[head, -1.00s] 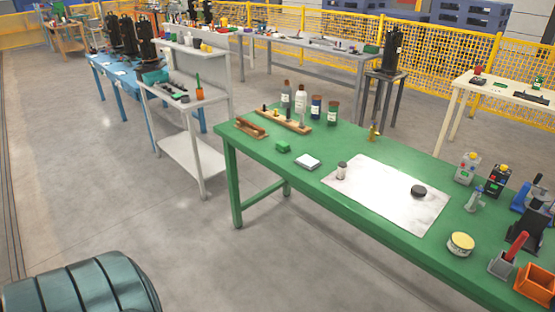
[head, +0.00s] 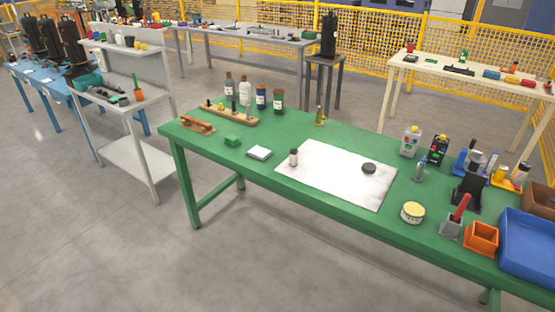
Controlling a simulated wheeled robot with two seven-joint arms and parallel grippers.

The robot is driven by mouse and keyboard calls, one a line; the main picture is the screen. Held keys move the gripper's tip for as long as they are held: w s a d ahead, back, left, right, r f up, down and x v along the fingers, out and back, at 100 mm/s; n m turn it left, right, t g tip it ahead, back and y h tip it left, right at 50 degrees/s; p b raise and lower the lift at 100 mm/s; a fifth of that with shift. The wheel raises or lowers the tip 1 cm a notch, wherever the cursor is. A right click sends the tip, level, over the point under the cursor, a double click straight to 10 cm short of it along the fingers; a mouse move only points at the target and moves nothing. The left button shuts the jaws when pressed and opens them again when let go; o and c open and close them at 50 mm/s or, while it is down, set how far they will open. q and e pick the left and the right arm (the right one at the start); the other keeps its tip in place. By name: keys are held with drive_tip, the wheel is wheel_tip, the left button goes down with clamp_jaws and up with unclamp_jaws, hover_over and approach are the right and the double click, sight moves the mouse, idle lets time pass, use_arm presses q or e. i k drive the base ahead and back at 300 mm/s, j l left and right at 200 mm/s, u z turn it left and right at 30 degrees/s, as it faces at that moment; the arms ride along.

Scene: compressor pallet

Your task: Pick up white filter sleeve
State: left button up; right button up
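A small white cylinder with a dark top, which looks like the white filter sleeve (head: 293,158), stands upright on the left part of a white sheet (head: 335,190). The sheet lies on the green table (head: 260,194). A dark round puck (head: 369,168) lies on the right part of the sheet, apart from the cylinder. Neither of my grippers shows in the head view.
A white pad (head: 259,153) and a green block (head: 232,141) lie left of the sheet. Bottles (head: 245,92) stand behind. A round tin (head: 412,212), orange bin (head: 481,238) and blue tray (head: 528,245) are at right. The floor before the table is clear.

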sight(294, 153)
drive_tip(key=i+l, duration=0.1)
drive_tip(key=i, duration=0.45)
drive_tip(key=i+l+u, duration=0.1)
drive_tip(key=i, duration=0.5)
drive_tip(key=i+l+u, duration=0.1)
drive_tip(key=i, duration=0.45)
drive_tip(key=l, duration=0.1)
